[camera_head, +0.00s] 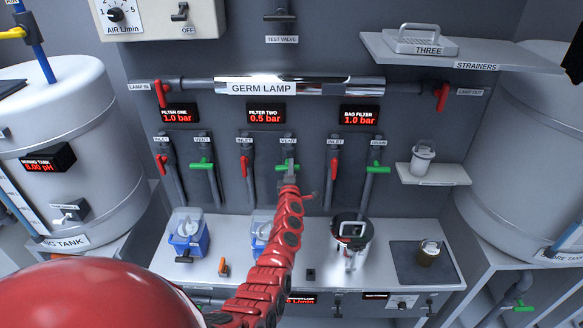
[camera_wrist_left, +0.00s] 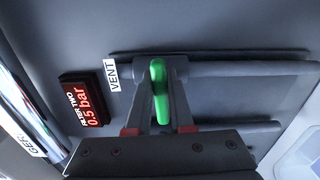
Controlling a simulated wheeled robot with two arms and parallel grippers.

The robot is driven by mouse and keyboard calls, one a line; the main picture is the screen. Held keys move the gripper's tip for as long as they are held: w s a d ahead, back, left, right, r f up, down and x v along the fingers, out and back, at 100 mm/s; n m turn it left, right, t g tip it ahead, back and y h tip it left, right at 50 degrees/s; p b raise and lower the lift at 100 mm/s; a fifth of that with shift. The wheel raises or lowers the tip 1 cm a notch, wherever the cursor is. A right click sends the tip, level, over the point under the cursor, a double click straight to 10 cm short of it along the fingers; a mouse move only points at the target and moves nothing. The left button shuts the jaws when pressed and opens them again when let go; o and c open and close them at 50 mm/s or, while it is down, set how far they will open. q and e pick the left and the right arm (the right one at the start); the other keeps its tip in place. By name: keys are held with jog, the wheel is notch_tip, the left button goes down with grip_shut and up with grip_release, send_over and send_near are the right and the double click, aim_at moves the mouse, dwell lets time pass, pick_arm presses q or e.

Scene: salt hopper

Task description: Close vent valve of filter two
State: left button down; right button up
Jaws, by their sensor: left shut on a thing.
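The filter two vent valve handle (camera_head: 281,168) is green and sits below the VENT label, under the FILTER TWO display (camera_head: 265,117) reading 0.5 bar. My left gripper (camera_head: 289,173) is at this handle, its red arm reaching up from below. In the left wrist view the green handle (camera_wrist_left: 159,92) stands between the two fingers of my left gripper (camera_wrist_left: 161,75), which is shut on it. The handle lies across its grey pipe (camera_wrist_left: 245,69). My right gripper is not seen.
Filter two's red inlet handle (camera_head: 246,166) is just left. Green vent handle of filter one (camera_head: 202,163) and green drain handle of the bag filter (camera_head: 377,168) are on either side. Blue filter housings (camera_head: 188,238) and a black-rimmed bag filter (camera_head: 351,235) stand on the bench below.

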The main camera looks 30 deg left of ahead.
pick_arm(q)
jog(key=shift+f, duration=0.2)
dwell(0.3)
jog(key=c, duration=0.8)
grip_release()
jog(key=shift+r, duration=0.1)
jog(key=shift+s+d+p, duration=0.2)
jog(key=shift+s+p, duration=0.15)
jog(key=shift+s, duration=0.05)
jog(key=v, duration=1.6)
jog(key=shift+s, duration=0.3)
jog(key=shift+d, duration=0.1)
